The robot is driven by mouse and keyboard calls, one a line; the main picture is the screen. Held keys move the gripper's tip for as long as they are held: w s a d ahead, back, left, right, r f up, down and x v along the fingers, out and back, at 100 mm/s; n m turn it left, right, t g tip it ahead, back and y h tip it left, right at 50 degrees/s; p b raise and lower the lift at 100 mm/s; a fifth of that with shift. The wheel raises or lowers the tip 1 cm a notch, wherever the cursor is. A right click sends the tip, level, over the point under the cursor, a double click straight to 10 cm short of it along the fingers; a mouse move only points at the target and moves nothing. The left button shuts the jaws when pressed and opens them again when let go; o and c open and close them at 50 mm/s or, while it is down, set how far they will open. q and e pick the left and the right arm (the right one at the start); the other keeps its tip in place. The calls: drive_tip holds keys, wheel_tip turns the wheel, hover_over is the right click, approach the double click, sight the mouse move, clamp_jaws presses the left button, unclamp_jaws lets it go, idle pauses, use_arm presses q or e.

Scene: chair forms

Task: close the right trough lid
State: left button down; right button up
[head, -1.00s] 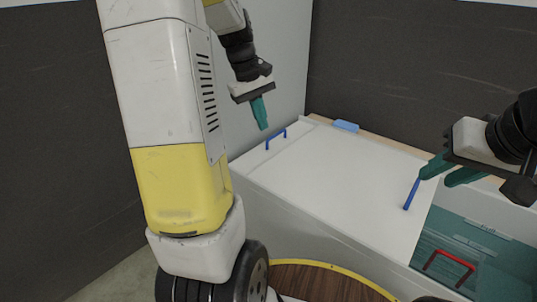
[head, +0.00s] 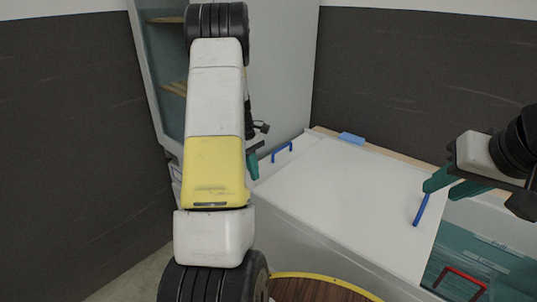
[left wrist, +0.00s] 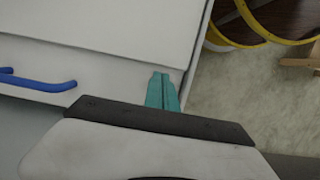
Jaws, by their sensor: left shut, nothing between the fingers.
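A white lid panel (head: 345,205) covers the left and middle of the white trough (head: 285,240). It has a blue handle (head: 282,152) at its far left and another blue handle (head: 421,209) at its right edge. Right of that edge, a teal see-through area (head: 475,258) shows with a red handle (head: 462,280); I cannot tell if it is open. My left gripper (head: 252,165) is left of the far-left handle, partly behind my arm. Its fingers are together in the left wrist view (left wrist: 162,92). My right gripper (head: 452,187) has its fingers apart, close to the top of the right blue handle; contact is unclear.
A blue block (head: 352,138) sits at the trough's back edge. A cabinet with wooden shelves (head: 165,55) stands at the back left. Dark walls (head: 420,80) close in the back. A yellow-rimmed brown round surface (head: 320,289) is at the front.

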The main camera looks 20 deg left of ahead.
sight(399, 260)
use_arm(q)
drive_tip(key=shift+x, duration=0.95)
drive_tip(key=s+d, duration=0.5)
drive_tip(key=d, duration=1)
drive_tip(key=s+d, duration=0.6)
drive_tip(key=d, duration=0.9)
drive_tip(key=s+d, duration=0.5)
drive_tip(key=d, duration=1)
drive_tip(key=shift+s+d, duration=0.3)
